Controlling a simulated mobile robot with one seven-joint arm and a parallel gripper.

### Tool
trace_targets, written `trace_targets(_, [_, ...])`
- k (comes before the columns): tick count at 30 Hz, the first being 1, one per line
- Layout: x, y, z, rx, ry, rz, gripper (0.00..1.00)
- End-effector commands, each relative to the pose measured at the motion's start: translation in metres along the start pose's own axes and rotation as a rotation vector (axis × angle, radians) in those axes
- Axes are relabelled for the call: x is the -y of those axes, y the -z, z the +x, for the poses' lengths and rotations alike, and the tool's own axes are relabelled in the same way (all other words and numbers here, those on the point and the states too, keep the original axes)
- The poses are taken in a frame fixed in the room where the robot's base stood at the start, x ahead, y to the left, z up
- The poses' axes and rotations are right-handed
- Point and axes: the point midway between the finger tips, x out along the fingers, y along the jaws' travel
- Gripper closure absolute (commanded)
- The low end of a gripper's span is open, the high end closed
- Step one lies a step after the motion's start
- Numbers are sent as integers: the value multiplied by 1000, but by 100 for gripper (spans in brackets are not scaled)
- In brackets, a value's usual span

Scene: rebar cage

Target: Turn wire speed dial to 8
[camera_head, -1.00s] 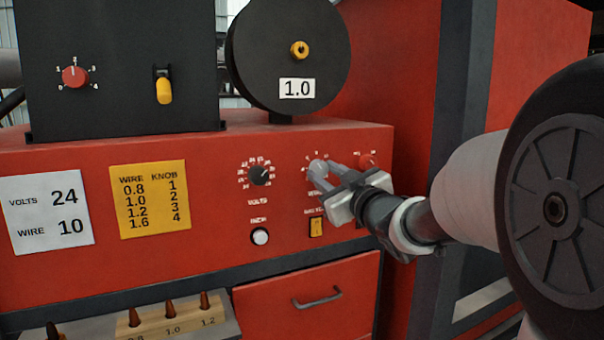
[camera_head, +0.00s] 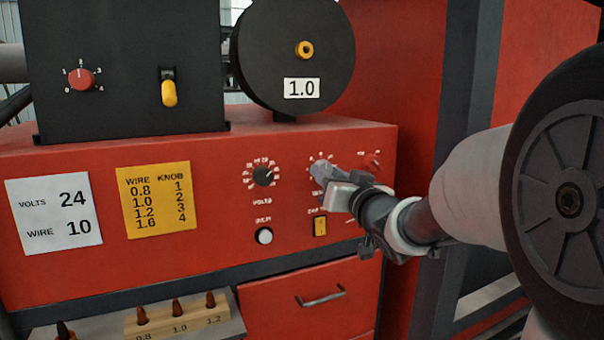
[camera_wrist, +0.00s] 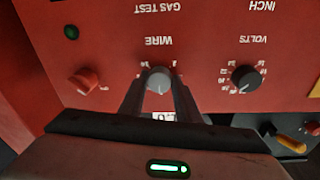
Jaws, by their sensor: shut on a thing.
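The wire speed dial (camera_wrist: 158,80) is a grey knob on the red panel, marked WIRE, shown upside down in the wrist view. My gripper (camera_wrist: 158,92) has its two fingers on either side of this knob, shut on it. In the head view my gripper (camera_head: 318,174) is at the dial, and the fingers hide most of the knob. Some scale marks show above it, but I cannot read the dial's setting. A white card (camera_head: 54,214) on the panel reads VOLTS 24 and WIRE 10.
The black volts dial (camera_head: 263,176) is left of the wire dial, and a red knob (camera_head: 373,161) is to its right. Below are a white inch button (camera_head: 264,236) and a yellow switch (camera_head: 320,226). A yellow chart (camera_head: 157,199) lists wire and knob numbers. A drawer handle (camera_head: 320,298) sticks out below.

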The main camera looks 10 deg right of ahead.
Motion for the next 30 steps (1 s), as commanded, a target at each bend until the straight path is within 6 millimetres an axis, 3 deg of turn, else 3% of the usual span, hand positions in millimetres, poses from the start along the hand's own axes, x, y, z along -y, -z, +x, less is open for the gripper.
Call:
trace_targets(11, [0,-1,0,1,-1,3,92])
trace_targets(12, [0,0,0,1,-1,3,65])
trace_targets(15, [0,0,0,1,-1,3,51])
trace_targets(25, [0,0,-3,0,-1,3,51])
trace_targets(30, [-1,0,-24,-2,-2,2,51])
